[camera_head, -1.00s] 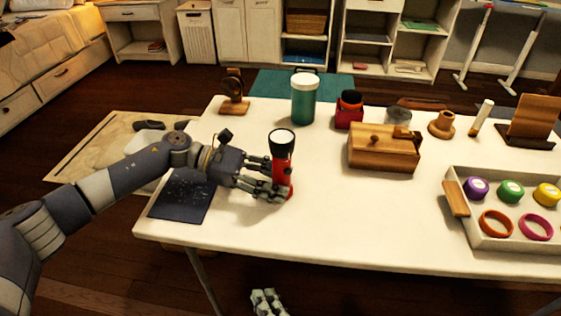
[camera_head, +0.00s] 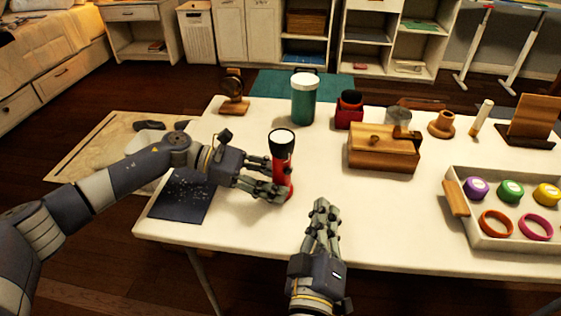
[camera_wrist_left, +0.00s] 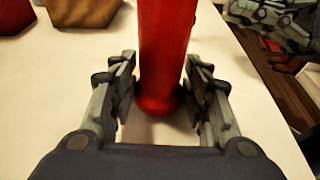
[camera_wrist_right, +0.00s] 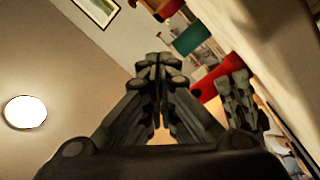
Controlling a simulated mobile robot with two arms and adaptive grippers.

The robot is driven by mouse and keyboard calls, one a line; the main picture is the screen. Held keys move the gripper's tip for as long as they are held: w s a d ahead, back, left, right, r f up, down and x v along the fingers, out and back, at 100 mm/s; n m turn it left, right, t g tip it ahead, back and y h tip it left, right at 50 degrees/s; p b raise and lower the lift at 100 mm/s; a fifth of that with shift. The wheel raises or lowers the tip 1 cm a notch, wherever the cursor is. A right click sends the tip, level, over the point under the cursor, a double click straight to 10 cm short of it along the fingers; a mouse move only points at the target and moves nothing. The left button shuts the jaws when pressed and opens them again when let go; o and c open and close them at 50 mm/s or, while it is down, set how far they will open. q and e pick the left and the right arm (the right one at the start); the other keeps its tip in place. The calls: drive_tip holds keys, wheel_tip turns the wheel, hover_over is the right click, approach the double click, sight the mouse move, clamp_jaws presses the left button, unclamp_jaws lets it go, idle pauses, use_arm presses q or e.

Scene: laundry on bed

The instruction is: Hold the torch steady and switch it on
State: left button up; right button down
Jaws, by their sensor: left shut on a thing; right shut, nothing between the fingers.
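The torch (camera_head: 283,170) has a red body and a black head with a pale lens on top. It stands upright on the white table (camera_head: 380,230). My left gripper (camera_head: 284,176) is shut on the torch from the left. In the left wrist view the red body (camera_wrist_left: 165,50) stands between the two fingers. My right gripper (camera_head: 322,208) is shut and empty, at the table's front edge, to the right of and nearer than the torch. The right wrist view shows its closed fingers (camera_wrist_right: 158,70) and the torch (camera_wrist_right: 212,82) beyond them. I cannot make out the torch's switch.
A wooden box (camera_head: 384,150) stands right of the torch, and a green jar (camera_head: 304,100) behind it. A tray (camera_head: 475,236) with coloured lids and rings is at the right. A dark mat (camera_head: 180,198) lies at the left. The table between torch and tray is clear.

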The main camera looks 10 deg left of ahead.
drive_tip(key=shift+w+a, duration=1.25)
drive_tip(key=shift+w, duration=0.15)
drive_tip(key=shift+w+a, duration=1.2)
drive_tip(key=shift+w, duration=0.2)
drive_tip(key=shift+w+a, duration=0.1)
drive_tip(key=shift+w+a, duration=0.2)
drive_tip(key=shift+w, duration=0.05)
drive_tip(key=shift+w+a, duration=0.15)
drive_tip(key=shift+w, duration=0.05)
drive_tip(key=shift+s, duration=0.1)
drive_tip(key=shift+s+d, duration=0.45)
drive_tip(key=shift+s, duration=0.1)
drive_tip(key=shift+s+d, duration=1.95)
drive_tip(key=shift+s, duration=0.25)
